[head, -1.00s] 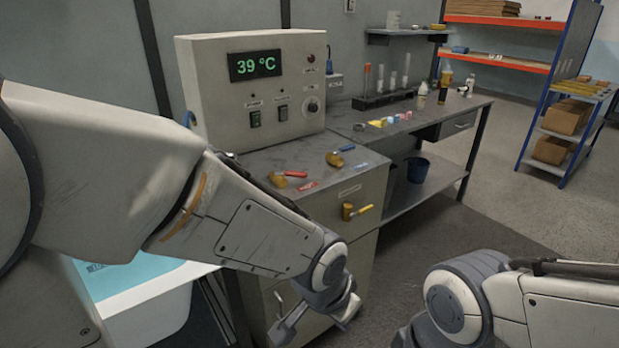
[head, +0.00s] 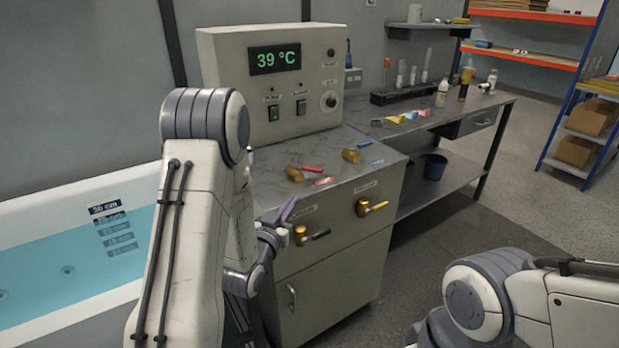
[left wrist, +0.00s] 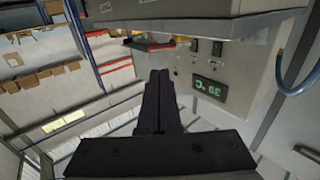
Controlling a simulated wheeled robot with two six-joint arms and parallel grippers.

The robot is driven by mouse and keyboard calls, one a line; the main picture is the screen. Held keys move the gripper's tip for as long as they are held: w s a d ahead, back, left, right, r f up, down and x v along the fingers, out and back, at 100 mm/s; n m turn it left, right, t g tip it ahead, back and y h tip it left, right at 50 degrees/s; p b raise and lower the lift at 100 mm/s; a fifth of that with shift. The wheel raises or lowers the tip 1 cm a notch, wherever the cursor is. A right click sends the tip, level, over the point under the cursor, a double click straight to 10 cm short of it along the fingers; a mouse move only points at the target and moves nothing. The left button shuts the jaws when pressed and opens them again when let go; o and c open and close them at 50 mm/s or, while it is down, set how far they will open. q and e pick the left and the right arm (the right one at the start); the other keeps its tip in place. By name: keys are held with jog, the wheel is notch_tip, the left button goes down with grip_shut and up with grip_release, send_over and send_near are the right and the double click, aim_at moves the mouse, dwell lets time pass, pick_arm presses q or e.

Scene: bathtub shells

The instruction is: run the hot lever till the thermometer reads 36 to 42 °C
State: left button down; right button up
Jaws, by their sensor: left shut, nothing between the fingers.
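The thermometer display (head: 275,59) on the beige control box reads 39 °C; it shows upside down in the left wrist view (left wrist: 210,90). The red lever (head: 312,168) sits on a brass valve on the grey cabinet top, its handle pointing right, beside a small red label. The blue lever (head: 364,143) is on another brass valve behind and to the right. My left gripper (head: 286,212) is shut and empty, in front of the cabinet and below the red lever, apart from it. Its closed fingers (left wrist: 160,78) fill the middle of the left wrist view. My right gripper is out of view.
The bathtub (head: 50,205) with blue water and depth marks lies left, partly behind my left arm. A yellow-handled valve (head: 372,206) and a black-handled valve (head: 312,236) stick out of the cabinet front. A bench (head: 440,110) with bottles stands right.

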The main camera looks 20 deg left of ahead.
aim_at(313, 171)
pick_arm(q)
jog(key=w+p, duration=0.1)
jog(key=w, duration=1.2)
jog(key=shift+w+d, duration=0.1)
jog(key=shift+w, duration=0.15)
